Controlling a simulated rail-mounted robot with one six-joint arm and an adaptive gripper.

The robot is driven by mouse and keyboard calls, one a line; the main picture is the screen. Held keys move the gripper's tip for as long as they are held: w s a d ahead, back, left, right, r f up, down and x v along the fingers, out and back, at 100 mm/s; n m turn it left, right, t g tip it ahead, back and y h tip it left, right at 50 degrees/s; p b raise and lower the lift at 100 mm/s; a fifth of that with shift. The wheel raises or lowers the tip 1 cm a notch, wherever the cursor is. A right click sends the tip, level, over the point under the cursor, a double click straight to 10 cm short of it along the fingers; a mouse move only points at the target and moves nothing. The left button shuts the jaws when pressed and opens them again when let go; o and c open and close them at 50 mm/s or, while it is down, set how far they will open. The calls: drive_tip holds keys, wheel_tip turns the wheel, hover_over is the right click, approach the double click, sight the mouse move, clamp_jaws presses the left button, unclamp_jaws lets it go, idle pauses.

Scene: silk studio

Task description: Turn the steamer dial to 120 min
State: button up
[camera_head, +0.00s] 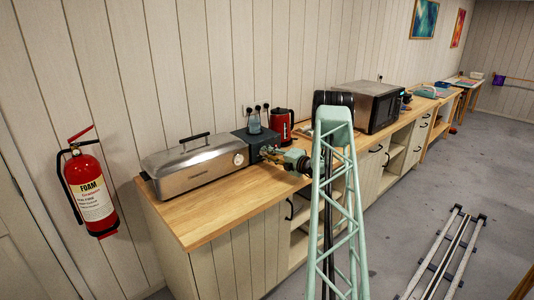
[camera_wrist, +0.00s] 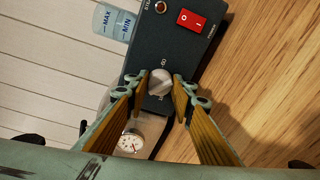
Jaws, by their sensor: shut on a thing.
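The steamer's dark control box (camera_head: 250,136) stands on the wooden counter beside the long steel steamer tray. In the wrist view the box (camera_wrist: 147,50) carries a small round grey dial (camera_wrist: 160,79) with white print around it, including what looks like "60". I cannot read where the dial points. My gripper (camera_wrist: 160,88) is shut on the dial, one finger on each side. In the head view my gripper (camera_head: 268,153) is at the front of the box and hides the dial there.
The steel tray (camera_head: 190,168) with its round gauge (camera_wrist: 131,142) is left of the box. A red rocker switch (camera_wrist: 190,20) is on the box face. A clear tank (camera_wrist: 114,22) and a red kettle (camera_head: 282,124) stand close by. The front left counter (camera_head: 195,228) is bare.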

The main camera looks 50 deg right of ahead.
drive_tip(key=m+p, duration=0.1)
drive_tip(key=m, duration=0.4)
drive_tip(key=shift+f+t, duration=0.1)
drive_tip(key=shift+t, duration=0.2)
idle(0.5)
drive_tip(key=o, duration=0.8)
drive_tip(key=shift+o, duration=0.2)
drive_tip(key=shift+s, duration=0.15)
drive_tip(key=shift+s+a+r, duration=0.1)
drive_tip(key=shift+s+a, duration=0.05)
drive_tip(key=shift+s, duration=1.8)
drive_tip(key=shift+s+a+r, duration=0.1)
drive_tip(key=shift+s+a, duration=0.1)
drive_tip(key=shift+s, duration=1.7)
drive_tip(key=shift+s+a+r, duration=0.1)
drive_tip(key=shift+s+a, duration=0.05)
drive_tip(key=shift+s, duration=1.8)
